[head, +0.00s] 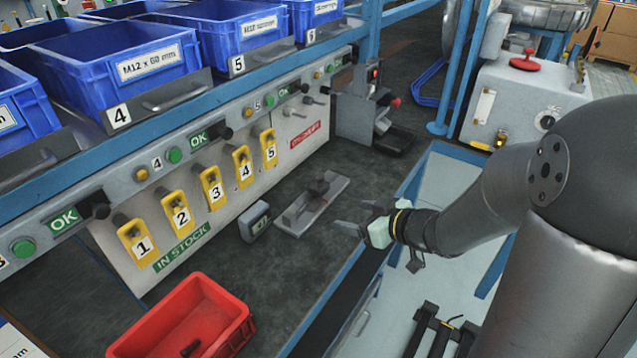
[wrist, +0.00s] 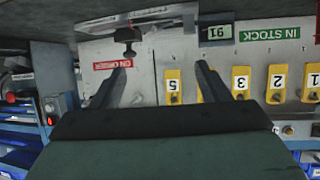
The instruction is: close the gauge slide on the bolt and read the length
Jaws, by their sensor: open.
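The gauge (head: 297,224) is a light grey plate with raised edges on the dark bench. A dark slide piece (head: 318,187) stands on it; it also shows in the wrist view (wrist: 128,36). I cannot separate a bolt from the dark parts. A small grey readout box (head: 254,222) stands left of the gauge. In the wrist view its display (wrist: 217,32) is upside down and seems to read 16. My gripper (head: 356,217) is open and empty, right of the gauge and apart from it. In the wrist view its fingers (wrist: 161,68) are spread.
A red bin (head: 237,333) holding a small dark item stands at the front left. Yellow numbered tags (head: 210,188) line the grey panel behind, under blue bins (head: 115,65). A grey device (head: 358,108) stands at the far end. Bench around the gauge is mostly clear.

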